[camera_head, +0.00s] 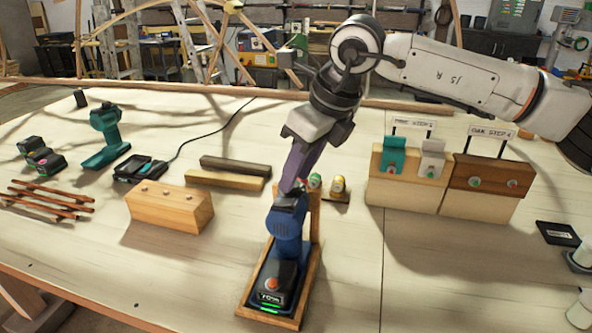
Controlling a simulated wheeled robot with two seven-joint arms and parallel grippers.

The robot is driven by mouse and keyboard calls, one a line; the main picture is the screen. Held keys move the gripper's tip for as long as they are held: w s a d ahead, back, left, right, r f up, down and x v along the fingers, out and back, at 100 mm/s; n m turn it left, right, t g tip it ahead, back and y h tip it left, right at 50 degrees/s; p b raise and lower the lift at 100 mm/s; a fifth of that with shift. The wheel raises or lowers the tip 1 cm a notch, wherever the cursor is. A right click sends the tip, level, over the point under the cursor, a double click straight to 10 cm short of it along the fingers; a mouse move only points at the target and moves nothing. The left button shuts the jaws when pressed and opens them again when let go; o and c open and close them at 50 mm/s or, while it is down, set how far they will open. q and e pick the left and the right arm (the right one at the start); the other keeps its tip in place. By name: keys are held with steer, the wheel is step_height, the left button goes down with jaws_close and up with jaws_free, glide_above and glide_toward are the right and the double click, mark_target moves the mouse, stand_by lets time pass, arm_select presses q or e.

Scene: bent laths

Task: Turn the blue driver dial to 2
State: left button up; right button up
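The blue driver (286,222) stands upright in a wooden cradle (310,270) near the front middle of the table. Its dark base (272,298) has an orange-red round spot, a label and a green lit strip. My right gripper (294,188) comes in from above right, pointing down, with its fingertips at the top of the driver. The fingers are seen nearly edge-on, so their gap and any contact with the driver are not clear. The driver's dial and its numbers cannot be made out. My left gripper is not in view.
A wooden block (168,212), two bars (228,180) and a charger (140,169) are on the left. A teal driver (104,135) stands behind. Two small knobbed pieces (338,187) sit just behind the cradle. Labelled wooden stands (480,205) are on the right.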

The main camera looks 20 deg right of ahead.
steer(key=shift+w+a+f, duration=0.1)
steer(key=shift+w+f, duration=0.1)
steer(key=shift+f, duration=0.25)
steer(key=shift+c, duration=0.3)
